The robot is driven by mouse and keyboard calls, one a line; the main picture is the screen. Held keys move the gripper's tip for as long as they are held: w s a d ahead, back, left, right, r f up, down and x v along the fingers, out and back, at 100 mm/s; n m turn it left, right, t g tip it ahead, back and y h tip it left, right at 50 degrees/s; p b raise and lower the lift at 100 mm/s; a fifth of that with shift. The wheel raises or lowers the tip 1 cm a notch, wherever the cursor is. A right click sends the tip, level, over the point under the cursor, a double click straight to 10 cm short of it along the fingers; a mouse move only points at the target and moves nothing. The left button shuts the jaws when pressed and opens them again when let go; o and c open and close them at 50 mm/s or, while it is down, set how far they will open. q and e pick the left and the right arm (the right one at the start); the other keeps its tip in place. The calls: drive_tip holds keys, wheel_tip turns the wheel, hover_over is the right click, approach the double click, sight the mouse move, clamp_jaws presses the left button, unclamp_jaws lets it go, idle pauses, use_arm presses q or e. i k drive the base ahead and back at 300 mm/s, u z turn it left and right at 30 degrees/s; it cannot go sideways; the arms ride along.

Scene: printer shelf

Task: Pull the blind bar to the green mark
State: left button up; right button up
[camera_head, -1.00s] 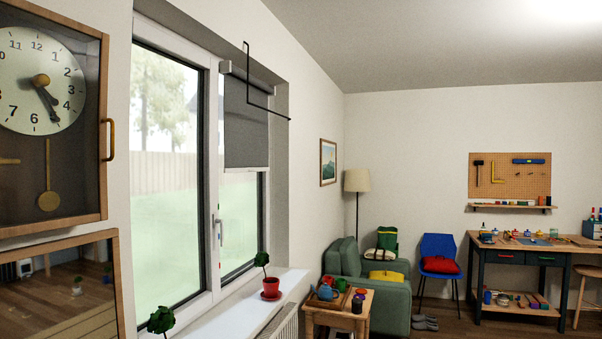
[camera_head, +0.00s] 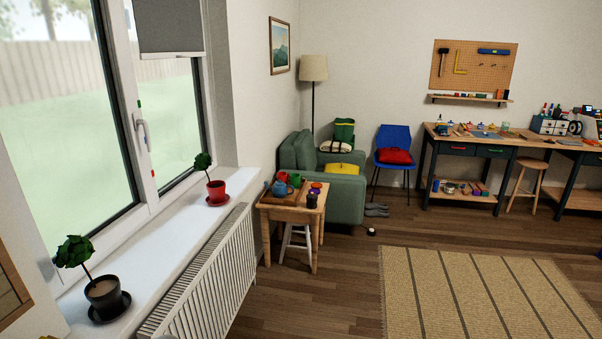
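The grey roller blind (camera_head: 168,24) hangs over the upper part of the right window pane, its top cut off by the picture edge. Its pale blind bar (camera_head: 172,55) runs along the lower edge. A small green mark (camera_head: 139,104) is on the window frame, lower than the bar and just above the window handle (camera_head: 141,132). A red mark (camera_head: 152,173) is lower on the same frame. Neither of my grippers is in view.
The white sill (camera_head: 165,232) holds a plant in a red pot (camera_head: 217,191) and one in a dark pot (camera_head: 104,291). A radiator (camera_head: 208,275) is below. A wooden side table (camera_head: 291,214) with small items stands near a green armchair (camera_head: 345,195). Open floor and a striped rug (camera_head: 480,290) lie right.

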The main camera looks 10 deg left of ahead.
sight(163, 32)
drive_tip(key=i, duration=3.75)
drive_tip(key=u, duration=2.75)
